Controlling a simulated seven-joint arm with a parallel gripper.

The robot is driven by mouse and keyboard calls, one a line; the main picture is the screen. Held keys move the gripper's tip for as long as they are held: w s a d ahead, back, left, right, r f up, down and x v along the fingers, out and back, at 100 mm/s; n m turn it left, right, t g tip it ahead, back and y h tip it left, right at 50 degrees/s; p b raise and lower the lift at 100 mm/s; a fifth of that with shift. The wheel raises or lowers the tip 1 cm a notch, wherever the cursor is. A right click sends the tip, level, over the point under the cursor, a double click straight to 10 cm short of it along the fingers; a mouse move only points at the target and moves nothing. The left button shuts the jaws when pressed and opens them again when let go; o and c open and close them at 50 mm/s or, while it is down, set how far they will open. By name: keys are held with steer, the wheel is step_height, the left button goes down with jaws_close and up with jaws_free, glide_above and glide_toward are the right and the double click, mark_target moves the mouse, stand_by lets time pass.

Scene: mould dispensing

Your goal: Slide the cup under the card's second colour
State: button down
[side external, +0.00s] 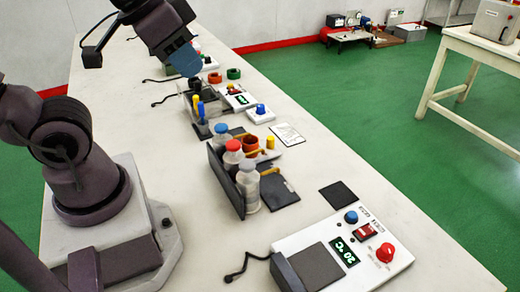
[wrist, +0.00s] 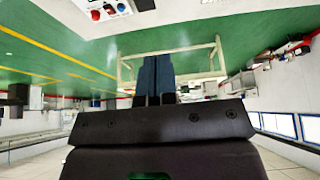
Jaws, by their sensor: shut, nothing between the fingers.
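In the side external view my gripper (side external: 185,60) is raised above the far part of the bench, with nothing in it. In the wrist view its blue fingers (wrist: 153,78) are shut together. A black rack (side external: 225,184) holds bottles with a blue cap (side external: 222,128), a red cap (side external: 233,145) and a pale cap (side external: 247,165). A small orange-brown cup (side external: 250,146) stands beside them on a pale base, next to a yellow piece (side external: 270,142). A white card (side external: 287,134) lies flat to their right; its markings are too small to read.
A white heater box (side external: 399,262) with a lit display, blue knob and red knob stands at the near right. A dark square pad (side external: 338,195) lies behind it.

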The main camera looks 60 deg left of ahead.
stand_by(0.4)
steer(key=c, duration=1.5)
jaws_free()
steer(key=shift+c, duration=0.2)
steer(key=o, duration=0.4)
steer(key=shift+w+a+f, duration=0.1)
steer(key=shift+a+f, duration=0.15)
steer(key=shift+f, duration=0.1)
steer(key=shift+c, duration=0.2)
steer(key=shift+o, duration=1.2)
steer(key=w+a+f+n+g, duration=0.2)
steer(key=w+a+f+g, duration=0.2)
steer(key=w, duration=0.6)
step_height(320, 180, down, 4)
steer(key=shift+w+a+r+g, duration=0.25)
steer(key=shift+a+g, duration=0.15)
steer(key=shift+a, duration=0.7)
glide_above(271, 138)
step_height(271, 138, down, 12)
steer(key=shift+n+g, duration=0.3)
steer(key=shift+g, duration=0.1)
step_height(271, 138, down, 12)
steer(key=shift+a+f, duration=0.1)
steer(key=shift+f, duration=0.05)
jaws_close()
